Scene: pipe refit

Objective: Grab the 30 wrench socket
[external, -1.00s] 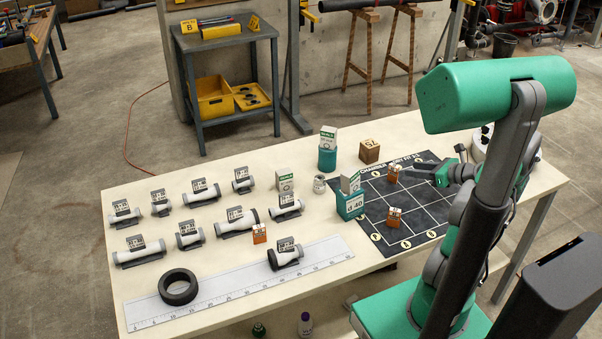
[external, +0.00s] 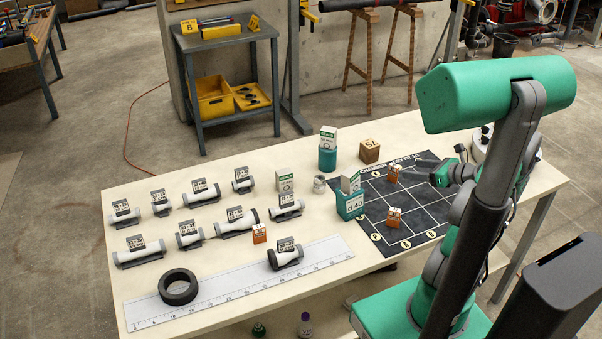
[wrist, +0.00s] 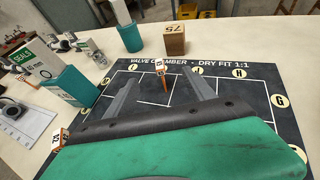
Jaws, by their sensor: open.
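I cannot make out which piece is marked 30. A small orange piece with a white label (wrist: 161,68) stands on the dark dry-fit mat (wrist: 237,90), and in the wrist view it appears between my finger tips, a little beyond them. It also shows in the external view (external: 393,173). A second orange piece (external: 394,217) stands nearer the mat's front edge. A third (external: 259,233) stands among the pipe pieces. My gripper (wrist: 167,84) is open and empty, above the mat; in the external view (external: 434,179) it is right of the far orange piece.
A teal box (external: 350,205) stands at the mat's left edge, and a wooden block marked 75 (external: 369,151) behind it. Several labelled grey-white pipe pieces (external: 241,222) lie to the left, with a ruler (external: 225,292) and black ring (external: 178,287) in front.

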